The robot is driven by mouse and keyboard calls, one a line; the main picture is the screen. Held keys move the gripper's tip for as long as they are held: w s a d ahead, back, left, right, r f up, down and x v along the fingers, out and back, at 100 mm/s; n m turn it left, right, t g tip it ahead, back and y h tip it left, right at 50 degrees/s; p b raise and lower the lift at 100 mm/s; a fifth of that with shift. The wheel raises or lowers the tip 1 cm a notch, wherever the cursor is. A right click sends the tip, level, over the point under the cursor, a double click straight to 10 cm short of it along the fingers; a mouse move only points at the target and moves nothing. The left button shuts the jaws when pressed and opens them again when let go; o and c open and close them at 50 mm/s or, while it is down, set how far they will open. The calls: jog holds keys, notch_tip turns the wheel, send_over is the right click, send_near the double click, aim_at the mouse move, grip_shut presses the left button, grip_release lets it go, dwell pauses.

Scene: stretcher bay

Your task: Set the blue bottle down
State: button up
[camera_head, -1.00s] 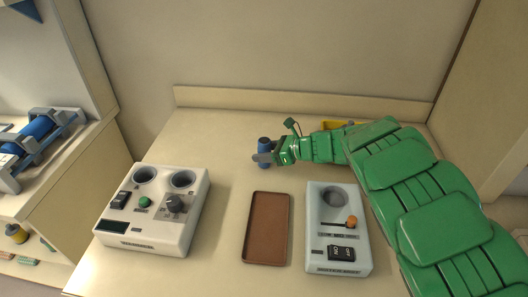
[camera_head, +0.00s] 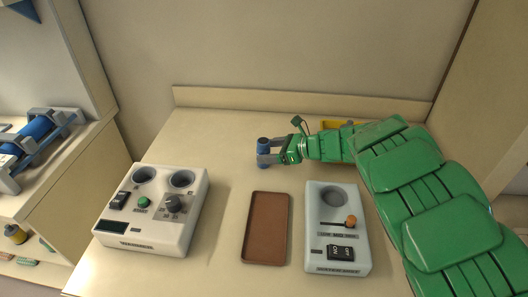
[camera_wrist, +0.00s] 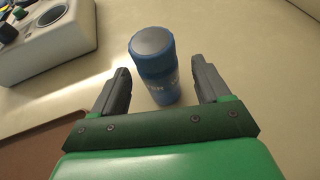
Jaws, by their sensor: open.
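The blue bottle (camera_head: 264,147) stands upright on the table top (camera_head: 222,150), behind the brown tray. In the wrist view the bottle (camera_wrist: 156,72) has a grey cap and pale lettering on its side. My gripper (camera_head: 272,153) is open, with one grey finger on each side of the bottle. In the wrist view my gripper (camera_wrist: 160,88) shows a gap between each finger and the bottle. The bottle's lower front is partly hidden by the fingers in the head view.
A brown tray (camera_head: 266,228) lies in front of the bottle. A white device with two round wells (camera_head: 150,212) stands left, and a pale device with one well (camera_head: 337,228) stands right. A yellow object (camera_head: 335,124) sits behind my arm. The table left of the bottle is clear.

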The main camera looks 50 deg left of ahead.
jog(key=v, duration=0.9)
jog(key=shift+d, duration=0.25)
jog(key=shift+w+r, duration=0.1)
jog(key=shift+w, duration=0.1)
